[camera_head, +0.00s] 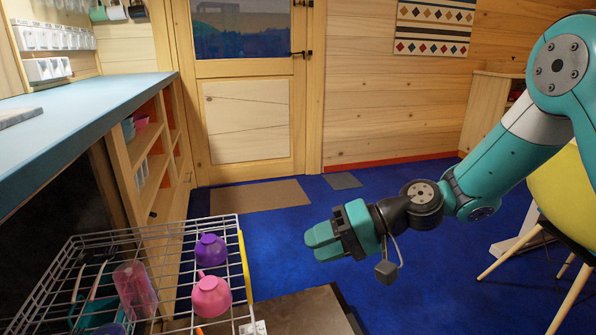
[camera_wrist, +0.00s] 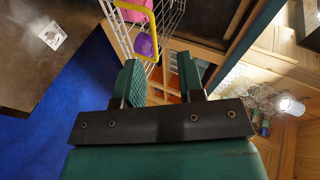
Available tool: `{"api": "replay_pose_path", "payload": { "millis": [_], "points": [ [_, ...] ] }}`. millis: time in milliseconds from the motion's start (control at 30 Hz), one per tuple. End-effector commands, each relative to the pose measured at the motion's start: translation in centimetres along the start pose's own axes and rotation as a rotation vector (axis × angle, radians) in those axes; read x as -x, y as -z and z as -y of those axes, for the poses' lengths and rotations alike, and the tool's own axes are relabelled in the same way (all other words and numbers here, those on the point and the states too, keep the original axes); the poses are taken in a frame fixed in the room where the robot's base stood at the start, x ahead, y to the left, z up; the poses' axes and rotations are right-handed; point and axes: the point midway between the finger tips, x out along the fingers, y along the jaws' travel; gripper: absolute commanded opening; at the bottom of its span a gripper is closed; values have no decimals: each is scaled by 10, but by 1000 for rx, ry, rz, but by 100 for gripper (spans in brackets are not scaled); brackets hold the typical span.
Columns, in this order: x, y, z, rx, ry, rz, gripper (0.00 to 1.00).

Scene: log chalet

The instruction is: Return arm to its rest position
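My gripper (camera_head: 322,240) hangs in the air right of centre in the head view, at the end of my teal arm. Its fingers point left, and it is to the right of a wire dish rack (camera_head: 185,222), apart from it. In the wrist view, the two fingers of my gripper (camera_wrist: 160,72) stand apart with nothing between them. The arm reaches down from the upper right of the head view and is partly bent.
The rack holds a purple cup (camera_head: 211,250), a pink cup (camera_head: 211,296) and a clear pinkish tumbler (camera_head: 135,288). A blue counter (camera_head: 90,105) runs along the left. A yellow chair (camera_head: 560,190) stands at right, partly behind my arm. Blue floor (camera_head: 400,275) around my gripper is open.

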Motion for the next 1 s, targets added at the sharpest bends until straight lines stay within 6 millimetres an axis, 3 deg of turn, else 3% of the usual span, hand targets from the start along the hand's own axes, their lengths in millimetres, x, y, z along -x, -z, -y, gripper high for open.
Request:
{"api": "replay_pose_path", "payload": {
  "millis": [33,100,300,733,800,1000],
  "points": [
    [6,-15,19,59,-60,40,36],
    [15,-37,36,125,-152,96,36],
    [52,-106,65,267,-398,225,36],
    [119,-207,73,370,-712,333,36],
    [129,-197,98,363,-707,335,36],
    [148,-186,139,363,-705,334,36]
  ]
}}
